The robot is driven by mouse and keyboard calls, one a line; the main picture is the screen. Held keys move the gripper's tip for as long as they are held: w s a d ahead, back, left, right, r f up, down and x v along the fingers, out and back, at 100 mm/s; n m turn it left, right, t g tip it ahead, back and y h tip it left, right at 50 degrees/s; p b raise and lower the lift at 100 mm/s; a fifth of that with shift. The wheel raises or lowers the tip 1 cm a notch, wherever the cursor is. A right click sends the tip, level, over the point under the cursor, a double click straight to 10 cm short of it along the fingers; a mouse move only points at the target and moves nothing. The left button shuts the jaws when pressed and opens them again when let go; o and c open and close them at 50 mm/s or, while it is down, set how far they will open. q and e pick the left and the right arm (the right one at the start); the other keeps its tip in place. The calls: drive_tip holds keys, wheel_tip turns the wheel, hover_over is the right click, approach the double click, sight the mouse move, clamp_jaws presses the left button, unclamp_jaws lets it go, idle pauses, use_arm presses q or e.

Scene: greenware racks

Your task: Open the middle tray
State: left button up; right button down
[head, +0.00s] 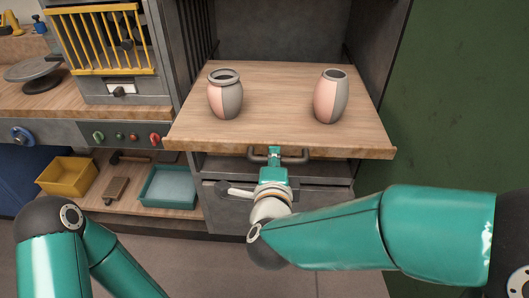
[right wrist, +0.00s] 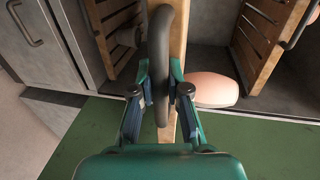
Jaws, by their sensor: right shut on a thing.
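The wooden tray (head: 277,80) sticks out forward from the grey cabinet at the right. Two upright two-tone pots, pink and grey, stand on it: the left pot (head: 225,95) and the right pot (head: 330,97). A dark bar handle (head: 295,160) is on the tray's front edge. My right gripper (head: 274,157) is shut on this handle. In the right wrist view the fingers (right wrist: 160,82) sit on both sides of the handle (right wrist: 160,40), beside the wooden edge (right wrist: 178,30). My left arm shows at lower left, but its gripper is out of view.
Below the tray is a grey drawer front (head: 325,205). To the left, a low shelf holds a yellow bin (head: 67,177), a brush (head: 116,189) and a teal tray (head: 148,197). A yellow barred rack (head: 100,40) stands above the bench. A green wall (head: 460,100) is at the right.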

drive_tip(key=shift+s+d+f, duration=0.15)
drive_tip(key=shift+s+d, duration=0.1)
drive_tip(key=shift+s, duration=0.6)
drive_tip(key=c, duration=1.1)
unclamp_jaws()
drive_tip(key=shift+c, duration=0.2)
drive_tip(key=shift+a, duration=0.2)
drive_tip(key=shift+s, duration=0.1)
drive_tip(key=d+v, duration=0.1)
drive_tip(key=v, duration=0.6)
drive_tip(key=shift+s+a, duration=0.2)
drive_tip(key=shift+a, duration=0.25)
